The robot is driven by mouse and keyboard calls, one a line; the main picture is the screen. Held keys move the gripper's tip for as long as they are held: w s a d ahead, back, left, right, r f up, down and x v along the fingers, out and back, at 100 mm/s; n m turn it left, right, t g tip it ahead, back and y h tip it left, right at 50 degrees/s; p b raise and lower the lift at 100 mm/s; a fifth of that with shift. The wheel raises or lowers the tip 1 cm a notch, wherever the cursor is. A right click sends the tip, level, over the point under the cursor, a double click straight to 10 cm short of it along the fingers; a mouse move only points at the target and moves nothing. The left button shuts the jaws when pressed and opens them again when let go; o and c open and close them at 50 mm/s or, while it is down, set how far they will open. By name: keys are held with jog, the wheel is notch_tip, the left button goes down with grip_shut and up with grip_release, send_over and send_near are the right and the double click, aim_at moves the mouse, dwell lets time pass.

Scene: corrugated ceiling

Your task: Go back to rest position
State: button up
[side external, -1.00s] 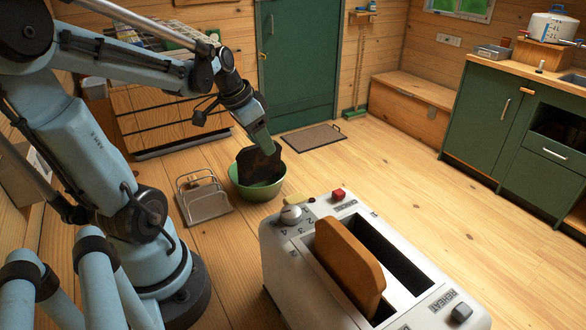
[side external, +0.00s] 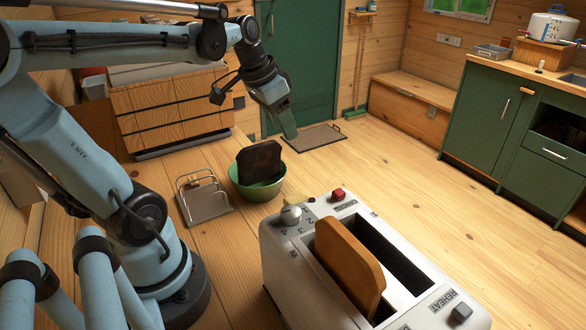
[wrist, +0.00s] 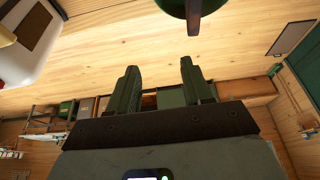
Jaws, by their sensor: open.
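My gripper (side external: 289,134) is open and empty, in the air above and to the right of the green bowl in the side view. Its two green fingers (wrist: 160,85) stand apart in the wrist view with nothing between them. A dark toast slice (side external: 260,160) stands tilted in the green bowl (side external: 262,190), apart from my gripper. Part of the bowl also shows at the top of the wrist view (wrist: 176,8).
A white toaster (side external: 285,250) with a brown bread slice (side external: 348,268) in one slot stands in front. A wire rack (side external: 205,205) sits left of the bowl. Wooden drawers (side external: 170,108) stand behind. Green cabinets (side external: 490,120) are at right. Open floor lies between.

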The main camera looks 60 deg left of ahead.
jog(key=w+d, duration=0.3)
jog(key=d, duration=0.9)
jog(key=shift+s+d+r, duration=0.1)
jog(key=shift+r, duration=1.3)
jog(key=shift+s+r, duration=0.1)
jog(key=shift+r, duration=1.3)
